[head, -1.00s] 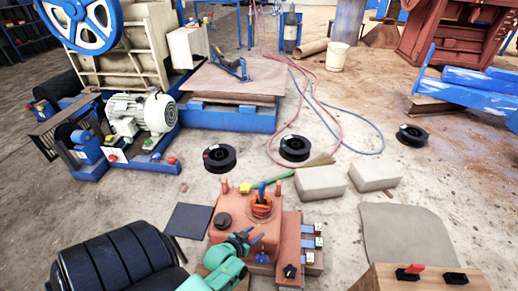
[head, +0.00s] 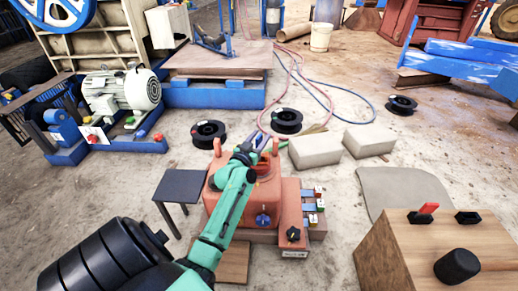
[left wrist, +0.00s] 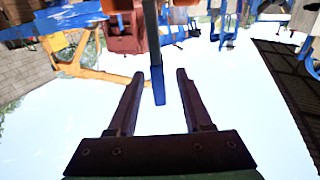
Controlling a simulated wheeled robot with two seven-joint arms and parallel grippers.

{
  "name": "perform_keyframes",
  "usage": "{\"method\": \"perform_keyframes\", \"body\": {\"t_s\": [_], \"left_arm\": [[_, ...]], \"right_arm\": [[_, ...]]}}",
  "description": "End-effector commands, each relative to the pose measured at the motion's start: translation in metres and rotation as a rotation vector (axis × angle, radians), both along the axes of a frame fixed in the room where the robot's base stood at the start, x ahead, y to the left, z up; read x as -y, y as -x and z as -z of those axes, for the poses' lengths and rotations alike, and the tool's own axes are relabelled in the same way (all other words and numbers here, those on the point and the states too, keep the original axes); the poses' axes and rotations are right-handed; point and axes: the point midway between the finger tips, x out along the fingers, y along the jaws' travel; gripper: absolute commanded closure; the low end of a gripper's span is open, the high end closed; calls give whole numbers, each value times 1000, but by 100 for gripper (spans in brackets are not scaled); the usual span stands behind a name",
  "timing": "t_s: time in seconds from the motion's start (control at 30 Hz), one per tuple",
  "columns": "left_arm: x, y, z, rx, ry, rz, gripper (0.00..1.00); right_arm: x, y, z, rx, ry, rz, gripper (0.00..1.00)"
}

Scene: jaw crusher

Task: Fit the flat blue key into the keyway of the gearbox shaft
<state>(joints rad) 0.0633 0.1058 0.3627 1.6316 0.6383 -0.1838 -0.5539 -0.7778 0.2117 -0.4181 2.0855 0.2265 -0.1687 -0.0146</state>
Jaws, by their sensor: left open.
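The orange-red gearbox (head: 269,196) stands in front of me, with my green left arm crossing its left part. The ringed orange seat of the upright shaft (head: 264,170) shows on top of it. My left gripper (head: 262,147) is at the top of the shaft, its fingers partly blended with it. In the left wrist view my gripper (left wrist: 153,78) is open, and a slim dark bar with a blue end (left wrist: 159,86) shows between the fingers, apart from both. I cannot tell whether the blue end is the flat key or part of the shaft. The keyway is hidden.
A small dark table (head: 181,186) stands left of the gearbox. A wooden stand (head: 415,245) with switches and a black knob is at the lower right. Two pale blocks (head: 316,149) and a black spool (head: 287,121) lie behind. Floor beyond the gearbox is partly clear.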

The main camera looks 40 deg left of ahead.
Motion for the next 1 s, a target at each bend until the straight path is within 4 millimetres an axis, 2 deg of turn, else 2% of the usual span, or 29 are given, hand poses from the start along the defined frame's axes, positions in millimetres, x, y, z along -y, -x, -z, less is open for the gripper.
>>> {"method": "perform_keyframes", "body": {"t_s": [0.03, 0.13, 0.33, 0.37, 0.4, 0.47, 0.5, 1.0], "left_arm": [[-3, -10, 3, 4, 2, -1, 50], [-6, -22, 2, 2, 3, -1, 50], [-7, -24, 1, -2, 1, 0, 50], [-7, -24, 1, -2, 1, 0, 54], [-7, -24, 1, -2, 1, 0, 69], [-7, -24, 1, -2, 1, 0, 92], [-7, -24, 1, -2, 1, 0, 100], [-7, -24, 1, -2, 1, 0, 100]], "right_arm": [[0, 0, 10, 1, -3, 2, 50], [0, 0, 14, 10, -11, 8, 50], [0, 0, 12, 12, -12, 9, 50], [0, 0, 12, 12, -12, 9, 50], [-1, 0, 12, 12, -12, 9, 50], [-1, 0, 12, 11, -11, 9, 50], [-1, 0, 12, 11, -11, 9, 50], [-1, 0, 12, 12, -11, 8, 50]]}}
